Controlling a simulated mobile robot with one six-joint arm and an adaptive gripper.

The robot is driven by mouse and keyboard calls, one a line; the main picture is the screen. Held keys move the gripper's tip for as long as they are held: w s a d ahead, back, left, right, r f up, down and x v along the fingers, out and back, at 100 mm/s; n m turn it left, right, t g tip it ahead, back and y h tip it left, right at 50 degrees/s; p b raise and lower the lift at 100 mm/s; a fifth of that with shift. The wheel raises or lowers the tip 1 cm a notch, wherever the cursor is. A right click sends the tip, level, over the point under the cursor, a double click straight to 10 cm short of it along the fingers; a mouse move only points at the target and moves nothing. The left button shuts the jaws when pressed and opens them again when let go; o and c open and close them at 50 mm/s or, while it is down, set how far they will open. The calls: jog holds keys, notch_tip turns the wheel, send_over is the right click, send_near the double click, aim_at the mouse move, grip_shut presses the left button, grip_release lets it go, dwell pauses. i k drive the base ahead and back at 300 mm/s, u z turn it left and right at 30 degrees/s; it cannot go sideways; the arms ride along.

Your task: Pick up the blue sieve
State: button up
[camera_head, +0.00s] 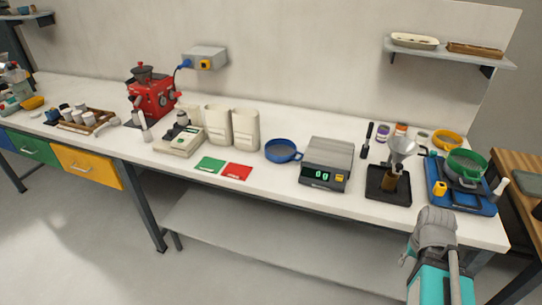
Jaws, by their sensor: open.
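The blue sieve (281,150) is a round, shallow, blue-rimmed piece with a short handle toward the right. It lies on the white bench, left of the digital scale and right of the red card. Nothing covers it, and it stands apart from its neighbours. My arm shows at the lower right, in front of the bench and well away from the sieve. My gripper's fingers cannot be made out in this view.
The scale (327,163) stands close right of the sieve. Green (209,165) and red (236,171) cards lie to its left, with cream containers (245,128) behind them. A black tray with a funnel (403,147) and a blue device with a green sieve (466,164) stand farther right.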

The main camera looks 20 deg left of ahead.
aim_at(277, 150)
jog(key=u, duration=1.05)
jog(key=k, duration=1.35)
jog(key=u, duration=0.25)
jog(key=i, duration=1.05)
jog(key=u, duration=0.4)
jog(key=i, duration=0.85)
jog(key=z, duration=0.2)
